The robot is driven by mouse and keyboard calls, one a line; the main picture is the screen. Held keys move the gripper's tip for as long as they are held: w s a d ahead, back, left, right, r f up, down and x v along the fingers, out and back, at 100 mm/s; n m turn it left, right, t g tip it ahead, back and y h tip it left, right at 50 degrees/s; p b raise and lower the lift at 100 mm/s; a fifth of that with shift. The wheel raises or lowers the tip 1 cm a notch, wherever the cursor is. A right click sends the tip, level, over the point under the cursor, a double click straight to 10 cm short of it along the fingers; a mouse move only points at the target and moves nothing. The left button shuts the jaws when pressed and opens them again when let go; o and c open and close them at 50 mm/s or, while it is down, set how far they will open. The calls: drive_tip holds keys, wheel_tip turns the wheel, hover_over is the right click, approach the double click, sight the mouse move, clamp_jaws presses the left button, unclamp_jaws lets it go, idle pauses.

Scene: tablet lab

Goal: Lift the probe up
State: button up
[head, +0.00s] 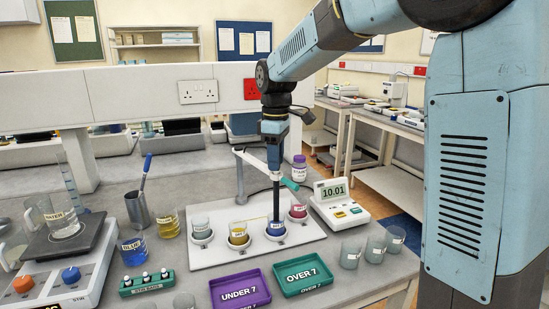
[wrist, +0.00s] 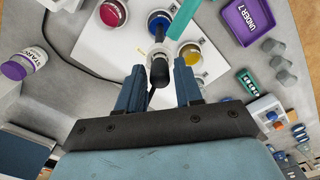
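The probe (head: 276,200) is a dark upright rod, its lower end in the blue cup (head: 276,229). In the wrist view the probe's black top (wrist: 160,70) shows between my gripper's fingers, with the rod running toward the blue cup (wrist: 159,20). My gripper (head: 274,150) points down over the probe's top. In the wrist view the fingers of my gripper (wrist: 159,75) stand either side of the top, with a visible gap on each side. The pH meter (head: 338,204) reads 10.01.
The white tray (head: 210,257) also holds clear (head: 201,231), yellow (head: 238,234) and pink (head: 298,212) cups. Purple "UNDER 7" (head: 240,292) and teal "OVER 7" (head: 303,275) trays lie in front.

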clamp_jaws()
idle(0.3)
